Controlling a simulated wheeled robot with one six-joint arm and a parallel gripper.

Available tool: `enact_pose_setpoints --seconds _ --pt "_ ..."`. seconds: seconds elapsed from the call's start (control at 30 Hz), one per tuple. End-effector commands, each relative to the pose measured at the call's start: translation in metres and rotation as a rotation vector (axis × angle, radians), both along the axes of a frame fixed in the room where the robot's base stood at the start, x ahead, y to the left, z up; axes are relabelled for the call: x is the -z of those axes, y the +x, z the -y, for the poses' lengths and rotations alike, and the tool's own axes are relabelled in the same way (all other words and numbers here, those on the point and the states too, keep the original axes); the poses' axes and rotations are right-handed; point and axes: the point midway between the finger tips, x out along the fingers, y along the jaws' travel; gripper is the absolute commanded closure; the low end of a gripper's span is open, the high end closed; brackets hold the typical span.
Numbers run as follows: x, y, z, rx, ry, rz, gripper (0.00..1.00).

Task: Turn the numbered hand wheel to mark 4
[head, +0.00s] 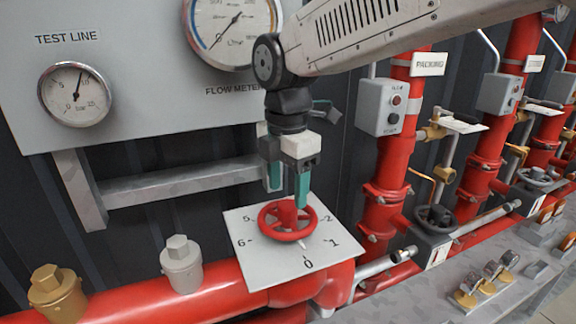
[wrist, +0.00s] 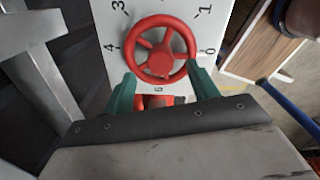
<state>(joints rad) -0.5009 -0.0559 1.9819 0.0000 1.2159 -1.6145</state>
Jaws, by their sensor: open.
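The red spoked hand wheel (head: 287,236) sits over a white square number plate (head: 250,270). In the head view, 0, 1, 2, 5 and 6 show around it; other marks are hidden behind the wheel and gripper. My gripper (head: 288,188) points down just above the wheel's far side, its teal fingers apart and empty. In the wrist view the wheel (wrist: 160,60) lies ahead of the fingers (wrist: 163,92), which flank its near edge. I cannot tell if they touch it. The plate (wrist: 118,25) shows 0, 1, 3 and 4 there.
A grey gauge panel (head: 150,110) stands behind, with a grey bracket (head: 180,183) below it. A red pipe (head: 130,302) with capped fittings runs in front at left. Red risers (head: 385,180), valves and a switch box (head: 386,107) stand at right.

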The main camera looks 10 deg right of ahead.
Motion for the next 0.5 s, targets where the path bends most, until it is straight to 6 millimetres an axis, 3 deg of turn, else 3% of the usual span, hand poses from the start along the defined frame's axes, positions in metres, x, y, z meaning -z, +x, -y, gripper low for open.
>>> enact_pose_setpoints --seconds 0.2,0.5 --pt "0.026 0.000 0.001 0.002 -0.001 -0.001 0.41" --pt "0.032 0.000 0.000 0.002 0.000 0.000 0.41"
